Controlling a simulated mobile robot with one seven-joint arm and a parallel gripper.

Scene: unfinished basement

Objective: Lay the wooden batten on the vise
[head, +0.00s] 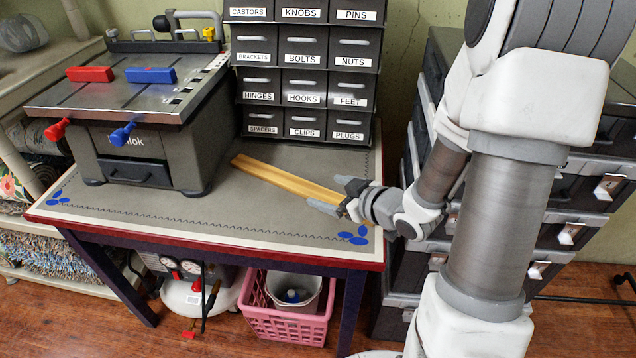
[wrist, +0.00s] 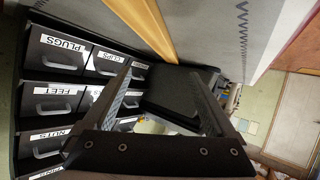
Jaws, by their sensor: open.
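The wooden batten (head: 285,180) lies flat on the workbench, running from in front of the drawer cabinet toward the bench's right end. In the wrist view the batten (wrist: 149,28) shows at the top, beyond the fingertips. My gripper (head: 342,196) is open at the batten's right end, which it partly hides; I cannot tell whether they touch. In the wrist view the fingers of my gripper (wrist: 160,72) stand apart with no batten between them. I cannot surely make out a vise; a grey machine (head: 150,110) with a flat metal top and red and blue clamps stands at the left.
The workbench (head: 200,215) has a pale border and red edge; its front middle is clear. A labelled drawer cabinet (head: 305,70) stands at the back, also in the wrist view (wrist: 85,85). Black cases (head: 580,190) stack at the right. A pink basket (head: 285,325) sits below.

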